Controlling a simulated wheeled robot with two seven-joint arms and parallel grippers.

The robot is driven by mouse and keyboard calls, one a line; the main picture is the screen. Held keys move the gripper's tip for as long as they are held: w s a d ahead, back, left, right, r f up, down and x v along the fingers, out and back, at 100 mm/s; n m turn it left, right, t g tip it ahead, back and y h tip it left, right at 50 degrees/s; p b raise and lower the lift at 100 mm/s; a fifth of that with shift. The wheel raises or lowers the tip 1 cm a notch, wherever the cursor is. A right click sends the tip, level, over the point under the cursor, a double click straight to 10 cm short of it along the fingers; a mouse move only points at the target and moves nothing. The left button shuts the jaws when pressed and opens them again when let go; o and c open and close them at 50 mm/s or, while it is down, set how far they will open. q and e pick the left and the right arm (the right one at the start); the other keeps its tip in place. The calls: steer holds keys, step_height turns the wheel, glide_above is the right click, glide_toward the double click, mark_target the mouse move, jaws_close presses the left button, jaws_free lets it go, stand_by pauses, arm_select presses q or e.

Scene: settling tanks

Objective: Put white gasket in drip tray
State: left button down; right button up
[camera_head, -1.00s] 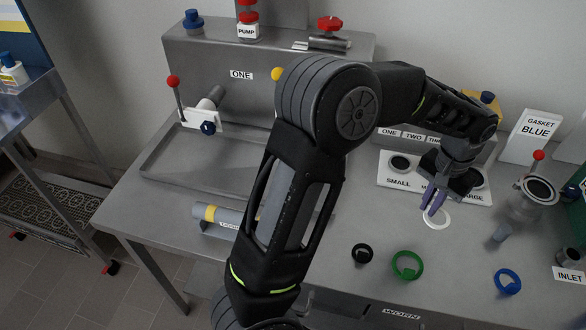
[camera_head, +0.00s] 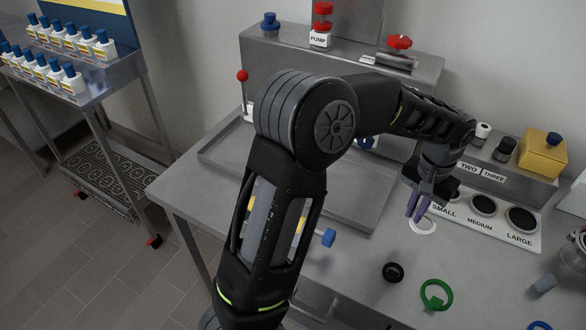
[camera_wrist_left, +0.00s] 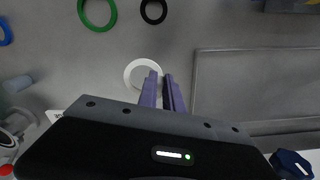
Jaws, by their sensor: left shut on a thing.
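The white gasket (camera_head: 424,232) is a flat ring at my left gripper (camera_head: 418,208). The gripper's purple fingers are shut on one edge of it. In the left wrist view the gasket (camera_wrist_left: 128,72) sticks out to the left of the fingertips (camera_wrist_left: 162,82). The drip tray (camera_head: 368,195) is a wide, shallow grey metal tray on the bench, left of the gripper in the head view and partly hidden by my left arm. In the left wrist view the drip tray (camera_wrist_left: 250,85) lies to the right of the fingers, and the gasket is outside it.
A black ring (camera_head: 393,272) and a green ring (camera_head: 434,296) lie on the bench in front. A board labelled small, medium and large (camera_head: 462,213) stands behind the gripper. A blue-ended fitting (camera_head: 328,237) is by the tray's front. A bottle rack (camera_head: 85,70) stands left.

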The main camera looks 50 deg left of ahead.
arm_select(q)
steer(key=s+a+r+n+b, duration=0.1)
steer(key=s+a+n+b, duration=0.1)
steer(key=a+n+b, duration=0.2)
steer(key=s+a+r+n+b, duration=0.1)
steer(key=s+a+n+b, duration=0.2)
steer(key=a+n, duration=0.8)
steer(key=n+b, duration=0.1)
steer(key=n, duration=0.5)
steer(key=shift+r, duration=0.15)
steer(key=shift+w+f, duration=0.1)
steer(key=shift+f, duration=3.1)
step_height(320, 180, down, 4)
steer(key=shift+r, duration=0.2)
steer(key=shift+f, duration=0.15)
